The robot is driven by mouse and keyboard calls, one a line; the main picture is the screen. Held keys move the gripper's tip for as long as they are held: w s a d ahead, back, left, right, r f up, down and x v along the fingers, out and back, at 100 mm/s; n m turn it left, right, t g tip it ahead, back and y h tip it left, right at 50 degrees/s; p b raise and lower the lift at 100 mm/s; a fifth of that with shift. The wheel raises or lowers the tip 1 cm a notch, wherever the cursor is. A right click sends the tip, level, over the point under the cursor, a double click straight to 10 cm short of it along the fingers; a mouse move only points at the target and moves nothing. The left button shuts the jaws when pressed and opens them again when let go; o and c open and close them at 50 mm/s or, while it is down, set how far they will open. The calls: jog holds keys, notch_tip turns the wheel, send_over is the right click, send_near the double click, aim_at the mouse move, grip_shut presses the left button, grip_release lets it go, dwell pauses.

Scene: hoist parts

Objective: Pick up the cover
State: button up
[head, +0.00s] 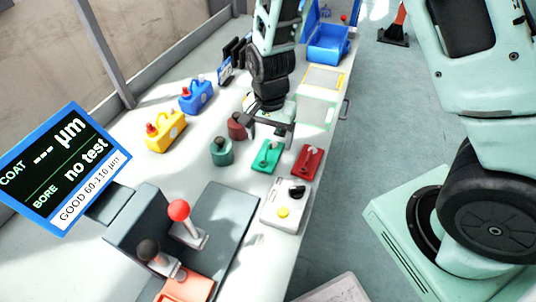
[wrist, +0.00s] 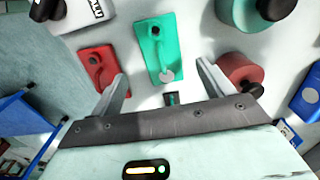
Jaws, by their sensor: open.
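Two flat plates with small upright pegs lie on the bench, one green (head: 265,159) and one red (head: 306,163). Two short cylinders with dark knobs stand beside them, one green (head: 221,153) and one dark red (head: 237,127). No label shows which of these is the cover. My gripper (head: 271,128) is open and empty above the bench, just behind the plates. In the wrist view, the green plate (wrist: 152,42) shows between and beyond my fingers (wrist: 163,75). The red plate (wrist: 95,66) is partly behind the left finger, and the dark red cylinder (wrist: 240,70) is by the right finger.
A white control box (head: 283,205) and a grey gauge stand (head: 215,220) with a red-ball lever are at the front. Yellow (head: 165,133) and blue (head: 197,97) jugs stand to the left. A blue bin (head: 328,45) is at the far end.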

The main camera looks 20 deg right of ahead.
aim_at(268, 145)
jog(key=shift+a+f+p, duration=0.15)
jog(key=shift+f+p, duration=0.05)
jog(key=shift+f, duration=1.15)
jog(key=shift+a+f+p, duration=0.1)
jog(key=shift+f+p, duration=0.05)
jog(key=shift+f, duration=1.2)
jog(key=c, duration=1.2)
